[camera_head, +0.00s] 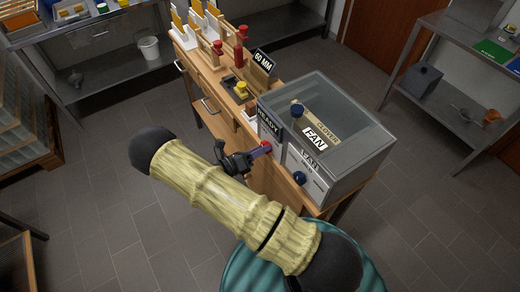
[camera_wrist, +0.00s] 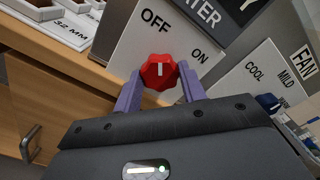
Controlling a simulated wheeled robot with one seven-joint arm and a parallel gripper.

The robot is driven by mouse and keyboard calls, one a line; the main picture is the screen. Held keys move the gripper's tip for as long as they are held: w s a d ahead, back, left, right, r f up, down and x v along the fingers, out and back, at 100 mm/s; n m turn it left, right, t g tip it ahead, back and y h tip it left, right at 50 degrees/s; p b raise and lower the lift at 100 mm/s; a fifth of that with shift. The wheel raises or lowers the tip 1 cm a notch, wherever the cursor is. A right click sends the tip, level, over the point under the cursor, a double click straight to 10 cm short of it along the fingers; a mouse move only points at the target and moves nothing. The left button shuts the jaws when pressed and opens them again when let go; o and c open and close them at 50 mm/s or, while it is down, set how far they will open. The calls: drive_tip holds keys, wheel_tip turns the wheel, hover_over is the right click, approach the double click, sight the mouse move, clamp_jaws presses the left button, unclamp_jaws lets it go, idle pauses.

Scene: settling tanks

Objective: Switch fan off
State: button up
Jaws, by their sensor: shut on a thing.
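My gripper (camera_wrist: 161,80) is shut on a red knob (camera_wrist: 160,68), with one purple finger on each side of it. The knob sits on a white panel (camera_wrist: 125,55) marked OFF and ON, below a dark sign ending in "TER". Its white mark points roughly up in the wrist view, toward the OFF side. In the head view my gripper (camera_head: 257,153) reaches this red knob (camera_head: 267,146) on the bench front.
A metal shelf (camera_head: 435,82) stands at right.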

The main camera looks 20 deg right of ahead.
idle(0.3)
drive_tip(key=o, duration=1)
drive_tip(key=b+v, duration=0.4)
drive_tip(key=v, duration=1.3)
drive_tip(key=shift+a, duration=0.2)
drive_tip(key=shift+w, duration=0.1)
